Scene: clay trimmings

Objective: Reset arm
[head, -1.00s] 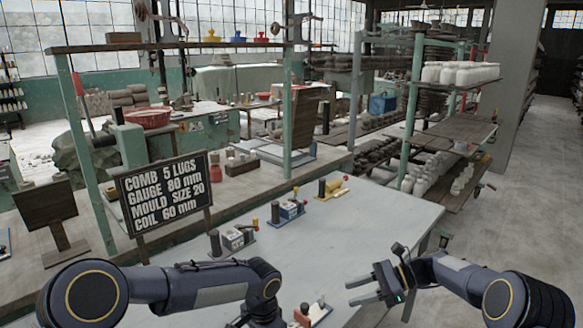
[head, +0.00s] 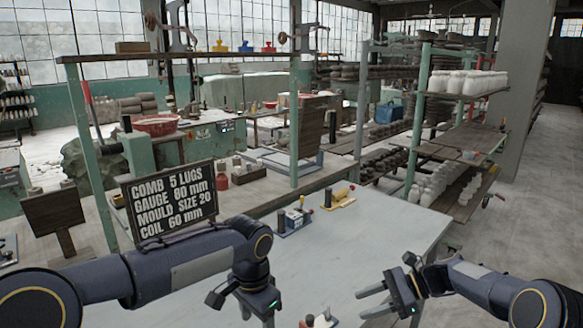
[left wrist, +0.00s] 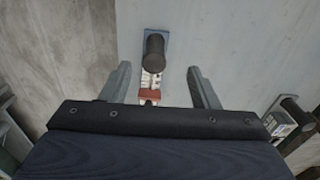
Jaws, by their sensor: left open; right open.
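My left gripper (head: 258,308) hangs over the near part of the grey table (head: 390,235), fingers pointing down. In the left wrist view its two fingers (left wrist: 160,88) are apart. A small device (left wrist: 152,75) with a black cylinder, a white body and a blue base shows beyond and between them; I cannot tell the gap in height. My right gripper (head: 372,300) is open and empty at the table's right side, fingers pointing left.
A blue-based device (head: 293,220) and a yellow one (head: 340,197) stand farther back on the table. Another device (head: 320,320) is cut off at the bottom edge. A black sign (head: 170,202) stands left. Shelves with white jars (head: 465,82) are at right.

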